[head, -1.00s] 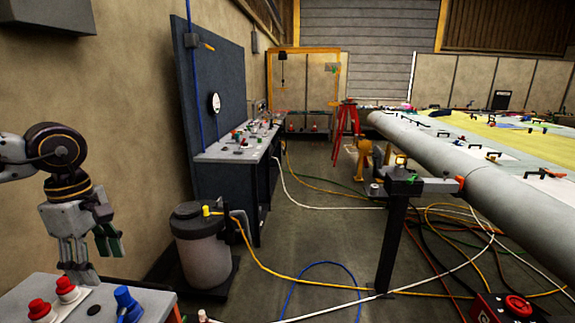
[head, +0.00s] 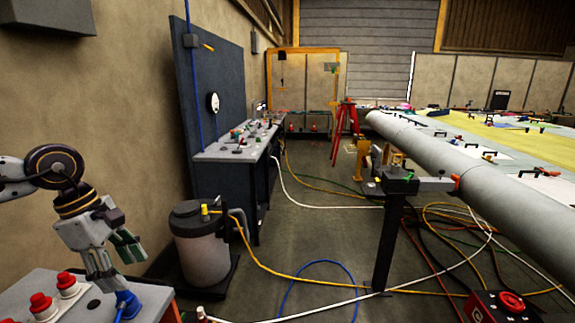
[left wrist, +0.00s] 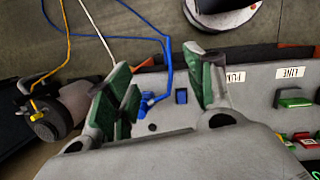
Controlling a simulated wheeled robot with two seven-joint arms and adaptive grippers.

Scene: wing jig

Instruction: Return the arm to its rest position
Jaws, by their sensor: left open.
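My left arm comes in from the left in the head view, and my left gripper (head: 122,268) hangs tilted toward the lower right. It is open and empty, over the near panel. In the left wrist view my gripper (left wrist: 160,85) shows its green-padded fingers spread apart, with the panel and a blue fitting (left wrist: 148,103) showing between and beyond them. In the head view the blue fitting (head: 128,304) is just below the fingers; I cannot tell whether they touch it. My right gripper is not in view.
The grey panel (head: 20,290) carries red buttons (head: 66,281). A lidded drum (head: 200,245) stands beyond it, near a workbench (head: 235,150). Hoses cross the floor, with a stand (head: 388,245) and a long wing (head: 450,155) at right. The wall is close on the left.

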